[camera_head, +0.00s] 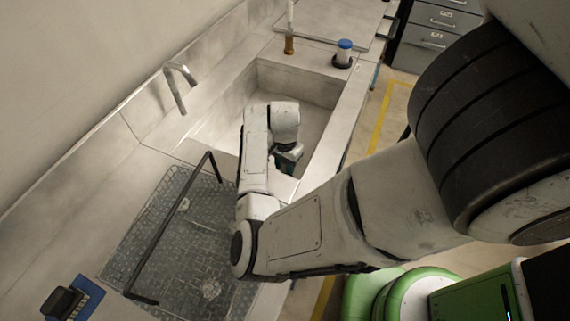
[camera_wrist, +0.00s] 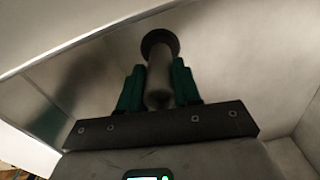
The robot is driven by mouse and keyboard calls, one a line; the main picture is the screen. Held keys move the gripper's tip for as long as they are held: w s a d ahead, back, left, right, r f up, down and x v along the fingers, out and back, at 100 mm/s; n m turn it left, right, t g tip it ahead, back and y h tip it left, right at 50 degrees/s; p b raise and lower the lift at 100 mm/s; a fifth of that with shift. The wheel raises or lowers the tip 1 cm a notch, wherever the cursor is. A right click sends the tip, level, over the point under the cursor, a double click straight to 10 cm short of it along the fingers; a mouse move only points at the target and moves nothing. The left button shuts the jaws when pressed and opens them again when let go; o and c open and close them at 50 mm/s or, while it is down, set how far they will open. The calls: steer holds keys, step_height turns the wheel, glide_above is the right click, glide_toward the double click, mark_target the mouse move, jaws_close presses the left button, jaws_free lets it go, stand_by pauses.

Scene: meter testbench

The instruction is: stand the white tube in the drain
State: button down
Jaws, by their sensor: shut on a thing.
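My gripper (camera_head: 287,158) is down inside the sink basin (camera_head: 325,88), with its teal fingers partly hidden by my arm. In the wrist view my gripper (camera_wrist: 158,72) is shut on the white tube (camera_wrist: 159,80), which looks grey in the shade. A dark round ring (camera_wrist: 160,37), wider than the tube, shows at its far end. I cannot tell whether this ring is the drain or part of the tube, nor whether the tube is seated. The tube and the drain are hidden in the head view.
A tap (camera_head: 180,86) stands behind the basin. A blue-capped container (camera_head: 343,54) and a brown-based bottle (camera_head: 289,43) stand beyond the basin. A blue pad (camera_head: 88,297) with a black object lies at lower left.

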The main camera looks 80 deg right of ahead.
steer(key=shift+f, duration=0.15)
steer(key=c, duration=0.8)
jaws_free()
step_height(320, 180, up, 12)
steer(key=shift+r+b, duration=0.2)
steer(key=shift+b, duration=0.35)
